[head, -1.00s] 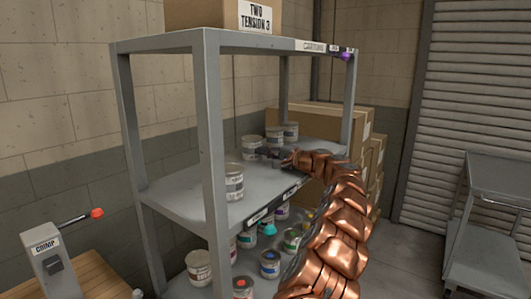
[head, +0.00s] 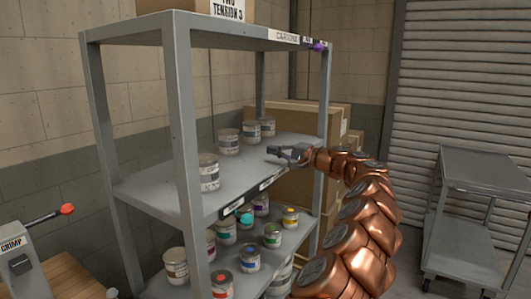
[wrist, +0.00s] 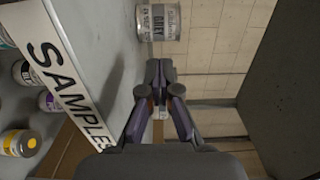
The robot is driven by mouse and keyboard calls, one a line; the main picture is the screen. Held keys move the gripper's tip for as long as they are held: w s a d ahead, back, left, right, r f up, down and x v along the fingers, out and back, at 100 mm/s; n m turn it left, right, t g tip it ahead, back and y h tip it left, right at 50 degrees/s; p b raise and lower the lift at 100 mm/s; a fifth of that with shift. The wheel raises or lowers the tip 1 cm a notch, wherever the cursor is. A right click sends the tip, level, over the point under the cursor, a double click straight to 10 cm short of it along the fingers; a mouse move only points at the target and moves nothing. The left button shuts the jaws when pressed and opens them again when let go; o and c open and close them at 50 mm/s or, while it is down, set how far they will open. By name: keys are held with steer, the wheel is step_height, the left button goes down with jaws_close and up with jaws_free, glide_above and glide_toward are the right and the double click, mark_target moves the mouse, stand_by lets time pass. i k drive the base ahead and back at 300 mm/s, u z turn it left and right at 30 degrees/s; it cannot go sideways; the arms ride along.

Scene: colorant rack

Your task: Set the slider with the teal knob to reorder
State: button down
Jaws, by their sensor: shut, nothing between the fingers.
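The teal knob (head: 246,218) shows in the head view at the front edge of the middle shelf (head: 150,190), just below the dark label strip. The strip carries white labels, one near the knob (head: 232,208) and one farther right (head: 271,180). I cannot read them in the head view. In the wrist view a large label (wrist: 65,80) reads "SAMPLES". My gripper (head: 274,152) is shut and empty above the right part of the middle shelf, apart from the knob. Its closed fingers (wrist: 158,72) show in the wrist view, where the teal knob is not seen.
Several cans stand on the middle shelf, including a front one (head: 208,173) and a grey-labelled one (wrist: 158,20). Several colored cans (head: 249,257) fill the lower shelf. A purple knob (head: 319,46) sits on the top edge. A metal cart (head: 480,170) stands right.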

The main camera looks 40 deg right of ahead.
mark_target(247, 219)
steer(key=u, duration=0.05)
steer(key=k, duration=1)
steer(key=z, duration=0.05)
